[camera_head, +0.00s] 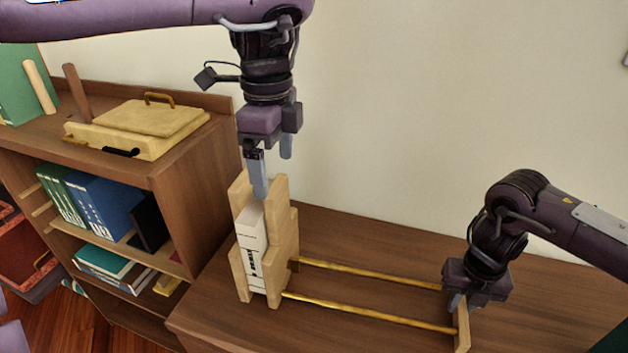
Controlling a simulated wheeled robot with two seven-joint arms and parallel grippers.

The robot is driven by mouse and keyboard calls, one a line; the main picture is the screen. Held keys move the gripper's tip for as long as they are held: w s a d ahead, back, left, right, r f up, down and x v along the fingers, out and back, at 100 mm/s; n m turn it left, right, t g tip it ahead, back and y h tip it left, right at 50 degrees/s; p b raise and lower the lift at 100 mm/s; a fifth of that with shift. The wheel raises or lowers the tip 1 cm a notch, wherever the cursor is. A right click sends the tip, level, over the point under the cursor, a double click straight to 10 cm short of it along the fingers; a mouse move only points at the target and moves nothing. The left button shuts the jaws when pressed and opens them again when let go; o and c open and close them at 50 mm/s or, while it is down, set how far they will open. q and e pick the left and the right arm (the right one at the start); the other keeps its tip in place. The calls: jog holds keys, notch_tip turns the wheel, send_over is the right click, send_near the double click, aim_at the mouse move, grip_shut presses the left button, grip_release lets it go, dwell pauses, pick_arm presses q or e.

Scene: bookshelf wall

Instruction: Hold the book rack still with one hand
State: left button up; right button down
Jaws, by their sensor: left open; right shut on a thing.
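The book rack (280,245) stands on the low brown cabinet. It has a tall wooden end at the left, two brass rods (372,312) and a small wooden end plate (462,328) at the right. A white book (252,248) stands upright in its left end. My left gripper (271,174) points down from above, open, with one finger reaching to the top of the book and the rack's left end. I cannot tell whether it touches. My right gripper (458,302) is shut on the rack's right end plate; its fingertips are partly hidden.
A taller bookshelf (195,170) stands at the left, with blue binders (105,203) and other books on its shelves. A yellow lidded box (140,128) is on its top. The cabinet top (350,240) behind the rack is clear up to the pale wall.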

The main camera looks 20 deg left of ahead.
aim_at(276, 185)
pick_arm(q)
jog(key=shift+f, duration=3.6)
jog(key=c, duration=1.3)
